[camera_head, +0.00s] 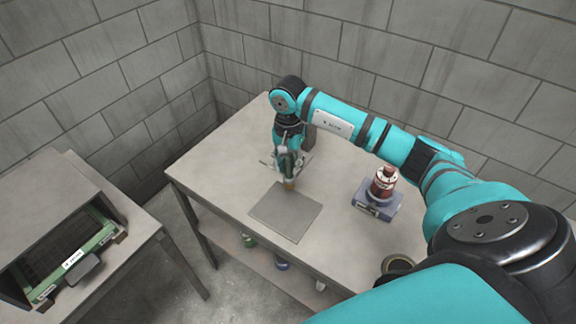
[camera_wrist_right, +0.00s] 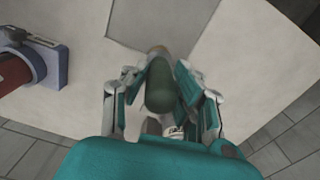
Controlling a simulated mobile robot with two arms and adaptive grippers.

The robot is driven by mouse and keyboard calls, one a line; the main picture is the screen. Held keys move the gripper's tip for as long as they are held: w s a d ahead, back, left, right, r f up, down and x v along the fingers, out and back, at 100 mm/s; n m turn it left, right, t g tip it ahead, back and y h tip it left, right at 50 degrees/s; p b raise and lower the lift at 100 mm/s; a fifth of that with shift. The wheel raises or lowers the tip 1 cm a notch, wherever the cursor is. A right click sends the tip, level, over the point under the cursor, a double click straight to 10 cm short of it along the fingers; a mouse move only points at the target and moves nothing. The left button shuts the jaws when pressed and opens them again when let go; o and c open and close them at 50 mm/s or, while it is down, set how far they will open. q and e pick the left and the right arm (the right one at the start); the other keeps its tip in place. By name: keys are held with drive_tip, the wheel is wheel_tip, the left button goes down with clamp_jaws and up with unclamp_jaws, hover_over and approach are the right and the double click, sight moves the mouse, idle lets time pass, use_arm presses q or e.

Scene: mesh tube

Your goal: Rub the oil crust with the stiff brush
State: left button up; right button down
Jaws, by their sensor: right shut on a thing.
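My right gripper (camera_head: 288,163) is shut on the stiff brush (camera_head: 290,184), which points down with its tan end lowest. In the right wrist view the brush's dark green handle (camera_wrist_right: 160,88) sits between the two fingers (camera_wrist_right: 160,98). The brush end is at the far edge of a flat grey plate (camera_head: 284,216) on the table; I cannot tell whether it touches. The plate also shows at the top of the wrist view (camera_wrist_right: 165,22). I cannot make out an oil crust on it. My left gripper is not in view.
On the table (camera_head: 222,165), a red part (camera_head: 384,180) stands on a blue-grey base (camera_head: 376,206) right of the plate. A dark round thing (camera_head: 397,264) lies nearer. A green-framed grate (camera_head: 72,262) sits in a housing at left.

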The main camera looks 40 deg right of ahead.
drive_tip(key=shift+r, duration=0.55)
drive_tip(key=shift+w+d+r+p, duration=0.1)
drive_tip(key=shift+d+r+p, duration=0.15)
drive_tip(key=shift+r+p, duration=0.4)
drive_tip(key=shift+r, duration=0.55)
drive_tip(key=shift+a, duration=0.1)
